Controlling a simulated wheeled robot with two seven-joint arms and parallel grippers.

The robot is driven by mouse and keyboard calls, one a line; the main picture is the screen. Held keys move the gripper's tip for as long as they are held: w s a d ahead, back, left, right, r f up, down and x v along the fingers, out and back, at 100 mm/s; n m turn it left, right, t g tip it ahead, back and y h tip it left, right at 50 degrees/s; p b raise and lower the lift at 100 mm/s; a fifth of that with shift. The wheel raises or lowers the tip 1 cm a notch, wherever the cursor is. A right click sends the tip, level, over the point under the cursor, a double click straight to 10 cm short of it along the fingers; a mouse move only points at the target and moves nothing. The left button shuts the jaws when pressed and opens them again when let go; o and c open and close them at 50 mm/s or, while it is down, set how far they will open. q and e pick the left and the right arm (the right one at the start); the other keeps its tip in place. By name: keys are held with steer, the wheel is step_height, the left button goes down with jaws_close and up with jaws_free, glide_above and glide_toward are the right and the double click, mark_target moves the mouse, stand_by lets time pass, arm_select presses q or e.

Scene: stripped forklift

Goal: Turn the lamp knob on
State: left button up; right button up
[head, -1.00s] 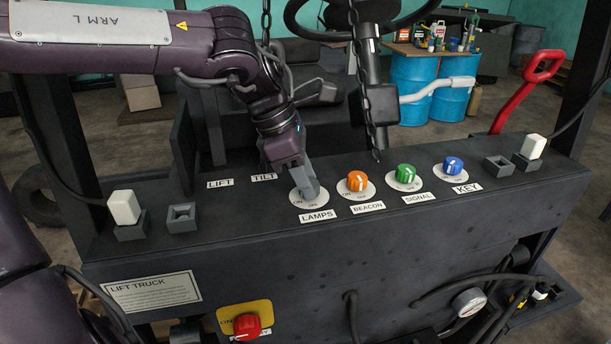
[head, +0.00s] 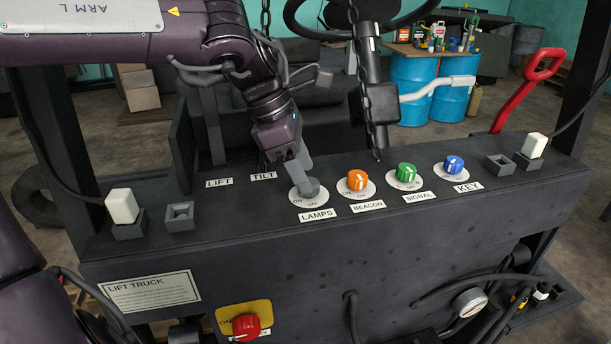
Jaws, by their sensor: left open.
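The lamp knob (head: 310,188) is grey and sits on a round white dial plate marked ON and OFF, above the LAMPS label (head: 317,215). My left gripper (head: 303,178) comes down over this knob from behind, with its grey fingers at the knob and hiding much of it. The jaws are open; I cannot tell whether they touch the knob. The knob's pointing direction is hard to make out. My right gripper is not in view.
To the right stand the orange BEACON knob (head: 357,180), green SIGNAL knob (head: 406,173) and blue KEY knob (head: 453,165). A chain (head: 372,110) hangs behind the panel. White switches (head: 122,206) stand at the panel's ends. A red knob (head: 246,325) is on the front face.

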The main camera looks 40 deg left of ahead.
arm_select(q)
steer(key=b+v, duration=0.1)
steer(key=v, duration=0.5)
steer(key=shift+a, duration=0.1)
steer(key=shift+s, duration=0.1)
